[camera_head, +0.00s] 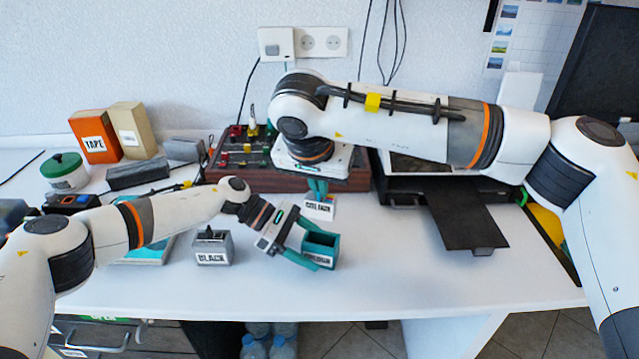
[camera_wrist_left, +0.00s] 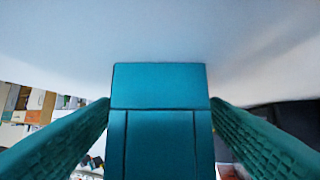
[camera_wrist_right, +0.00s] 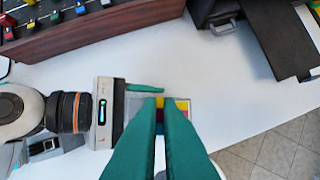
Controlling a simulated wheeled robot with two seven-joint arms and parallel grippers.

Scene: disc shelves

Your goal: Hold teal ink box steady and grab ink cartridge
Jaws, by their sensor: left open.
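The teal ink box (camera_head: 322,243) stands on the desk with its dark open top showing. It also fills the middle of the left wrist view (camera_wrist_left: 160,90). My left gripper (camera_head: 311,248) is open, with one finger on each side of the box; slim gaps show beside it. The ink cartridge (camera_head: 318,208), white with a printed label, hangs at the fingertips of my right gripper (camera_head: 318,189), above and behind the box. In the right wrist view its magenta and yellow face (camera_wrist_right: 178,104) shows at the nearly closed fingertips (camera_wrist_right: 160,102). The box is mostly hidden there.
A grey box labelled BLACK (camera_head: 212,247) stands left of my left gripper. A dark printer (camera_head: 420,190) with its tray (camera_head: 468,215) out is behind at right. A wooden-sided panel (camera_head: 230,170) stands behind. The desk front right is clear.

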